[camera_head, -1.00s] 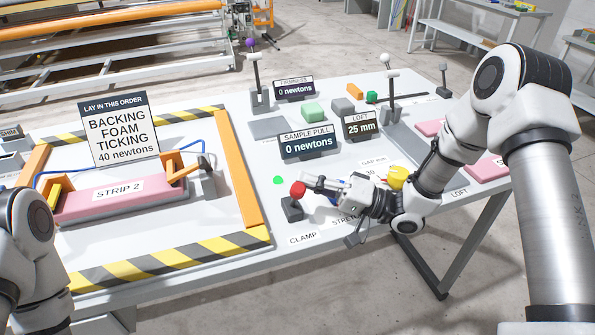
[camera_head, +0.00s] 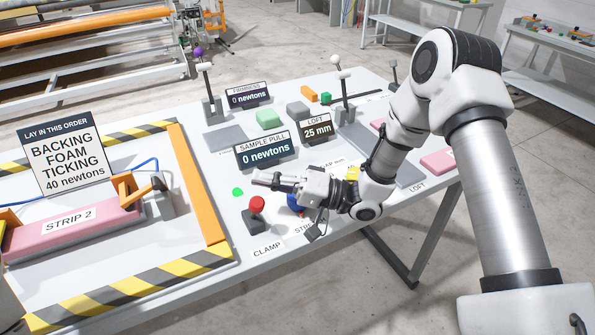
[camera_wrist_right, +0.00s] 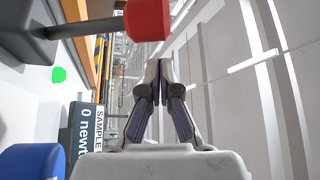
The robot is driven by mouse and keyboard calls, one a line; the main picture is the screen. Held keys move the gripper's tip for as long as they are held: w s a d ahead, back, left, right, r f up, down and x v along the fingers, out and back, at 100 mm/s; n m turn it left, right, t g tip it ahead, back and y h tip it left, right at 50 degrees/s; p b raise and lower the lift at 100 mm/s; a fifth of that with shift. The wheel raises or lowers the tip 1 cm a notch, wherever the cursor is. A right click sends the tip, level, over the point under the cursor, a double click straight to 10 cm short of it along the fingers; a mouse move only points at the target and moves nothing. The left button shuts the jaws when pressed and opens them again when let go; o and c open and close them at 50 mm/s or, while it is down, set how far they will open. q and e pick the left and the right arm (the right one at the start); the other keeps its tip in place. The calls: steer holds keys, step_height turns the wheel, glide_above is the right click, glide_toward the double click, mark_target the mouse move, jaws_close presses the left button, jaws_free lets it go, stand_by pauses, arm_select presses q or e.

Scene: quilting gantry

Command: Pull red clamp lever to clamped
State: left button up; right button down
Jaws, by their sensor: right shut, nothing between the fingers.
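The red clamp lever (camera_head: 257,205) has a red knob on a short stem, rising from a dark block (camera_head: 253,223) by the CLAMP label. In the right wrist view its red knob (camera_wrist_right: 147,32) is at the top, left of the fingers, with the stem running left to the block. My right gripper (camera_head: 257,179) is shut and empty. Its fingertips appear just above and beyond the red knob in the head view, apart from it; the exact gap is unclear. The shut fingers (camera_wrist_right: 160,68) also show in the wrist view. My left gripper is out of view.
The SAMPLE PULL display (camera_head: 264,151) stands behind the fingers. An orange rail (camera_head: 200,185) edges the strip tray on the left.

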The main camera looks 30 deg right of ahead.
steer(key=v, duration=0.9)
steer(key=shift+w+d+f+b, duration=0.15)
steer(key=shift+w+d+b, duration=0.05)
steer(key=shift+d+b, duration=0.25)
steer(key=shift+w+d+f, duration=0.2)
steer(key=shift+w+f, duration=0.05)
steer(key=shift+s+r, duration=0.15)
steer(key=shift+s, duration=0.05)
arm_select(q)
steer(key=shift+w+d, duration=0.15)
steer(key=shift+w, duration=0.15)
arm_select(e)
steer(key=shift+w, duration=0.1)
